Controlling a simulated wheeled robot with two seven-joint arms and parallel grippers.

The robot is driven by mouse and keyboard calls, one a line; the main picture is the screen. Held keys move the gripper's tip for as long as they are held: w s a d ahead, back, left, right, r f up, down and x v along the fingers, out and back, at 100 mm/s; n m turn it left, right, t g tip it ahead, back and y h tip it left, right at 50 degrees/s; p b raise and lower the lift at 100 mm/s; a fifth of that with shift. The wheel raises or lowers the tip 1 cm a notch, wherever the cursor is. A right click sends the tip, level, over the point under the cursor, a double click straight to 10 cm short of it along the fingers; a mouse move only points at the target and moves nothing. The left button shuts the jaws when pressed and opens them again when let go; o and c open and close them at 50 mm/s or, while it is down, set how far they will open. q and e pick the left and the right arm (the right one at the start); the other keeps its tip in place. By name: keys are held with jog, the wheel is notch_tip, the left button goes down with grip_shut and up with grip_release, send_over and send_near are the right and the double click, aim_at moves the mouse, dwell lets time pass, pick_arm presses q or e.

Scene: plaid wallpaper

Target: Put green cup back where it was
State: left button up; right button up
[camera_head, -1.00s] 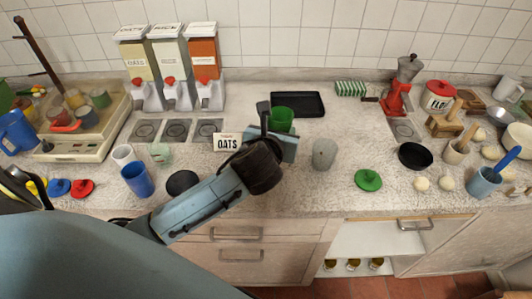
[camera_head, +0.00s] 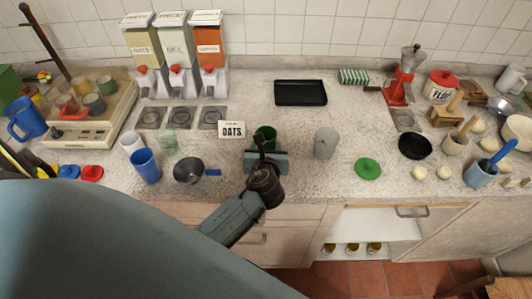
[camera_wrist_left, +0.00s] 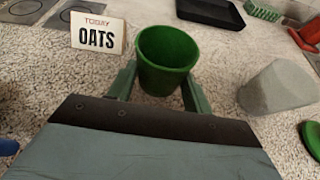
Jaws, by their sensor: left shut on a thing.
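The green cup (camera_head: 266,135) is upright at the middle front of the counter, partly hidden by my gripper in the head view. It shows clearly in the left wrist view (camera_wrist_left: 165,60), empty inside. My left gripper (camera_head: 265,152) has its fingers on either side of the cup and is shut on it. In the left wrist view the fingers (camera_wrist_left: 158,85) flank the cup's lower wall. I cannot tell whether the cup's base touches the counter. My right gripper is not in view.
The OATS card (camera_head: 232,131) stands left of the cup and a grey block (camera_head: 325,144) right of it. A black tray (camera_head: 300,92) lies behind.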

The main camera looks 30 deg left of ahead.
pick_arm(q)
jog(key=shift+f, duration=1)
jog(key=shift+f, duration=0.2)
jog(key=o, duration=1)
jog(key=shift+s+d+r, duration=0.2)
jog(key=shift+s+r, duration=0.05)
jog(key=shift+r, duration=0.05)
jog(key=v, duration=1.1)
jog(key=shift+s+d+r+p, duration=0.1)
jog(key=shift+r+p, duration=0.05)
jog(key=shift+p, duration=0.25)
